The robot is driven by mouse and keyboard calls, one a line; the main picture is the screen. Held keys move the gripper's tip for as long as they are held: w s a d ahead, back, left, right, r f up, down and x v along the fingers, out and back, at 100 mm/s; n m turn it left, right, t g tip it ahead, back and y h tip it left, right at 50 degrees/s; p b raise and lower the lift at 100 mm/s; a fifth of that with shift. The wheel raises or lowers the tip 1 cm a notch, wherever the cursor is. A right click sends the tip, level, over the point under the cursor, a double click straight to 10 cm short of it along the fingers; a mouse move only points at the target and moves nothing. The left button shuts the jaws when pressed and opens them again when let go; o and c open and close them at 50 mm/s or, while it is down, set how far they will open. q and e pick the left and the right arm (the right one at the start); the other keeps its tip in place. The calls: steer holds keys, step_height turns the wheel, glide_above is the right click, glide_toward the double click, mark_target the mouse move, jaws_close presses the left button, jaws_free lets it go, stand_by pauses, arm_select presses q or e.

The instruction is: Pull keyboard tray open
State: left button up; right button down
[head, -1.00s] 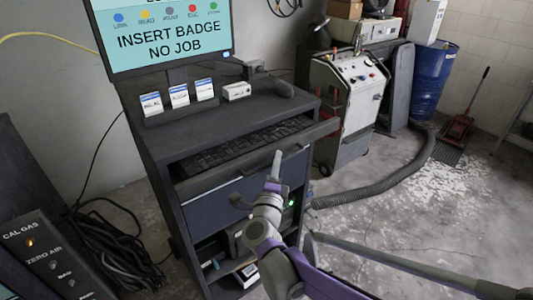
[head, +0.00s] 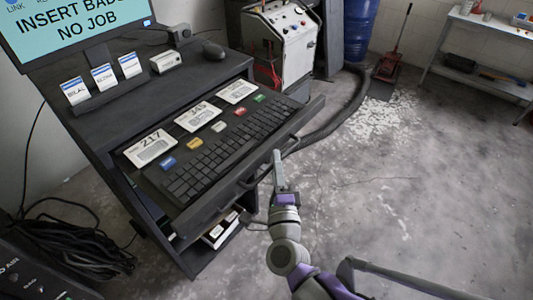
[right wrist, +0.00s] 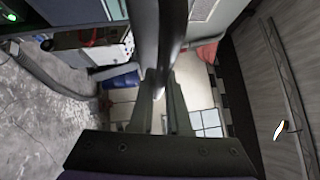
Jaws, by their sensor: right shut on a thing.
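The keyboard tray (head: 215,213) stands pulled out from the dark cart in the head view. On it lie a black keyboard (head: 230,143), several coloured keys and white cards with numbers. A thin dark handle (head: 243,184) runs along the tray's front. My right gripper (head: 278,160) is at this handle, shut on it. In the right wrist view, the gripper (right wrist: 158,105) has the dark handle bar (right wrist: 158,40) between its fingers. The exact contact is partly hidden. My left gripper is not in view.
A wheeled machine (head: 283,40) stands behind the cart, with a thick hose (head: 335,125) on the floor. Black cables (head: 70,245) lie at the left. The floor at the right is mostly clear.

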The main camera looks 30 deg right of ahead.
steer(key=shift+s, duration=0.15)
steer(key=c, duration=1.2)
jaws_free()
steer(key=shift+o, duration=0.2)
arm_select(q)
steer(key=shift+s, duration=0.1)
arm_select(e)
steer(key=shift+f, duration=0.1)
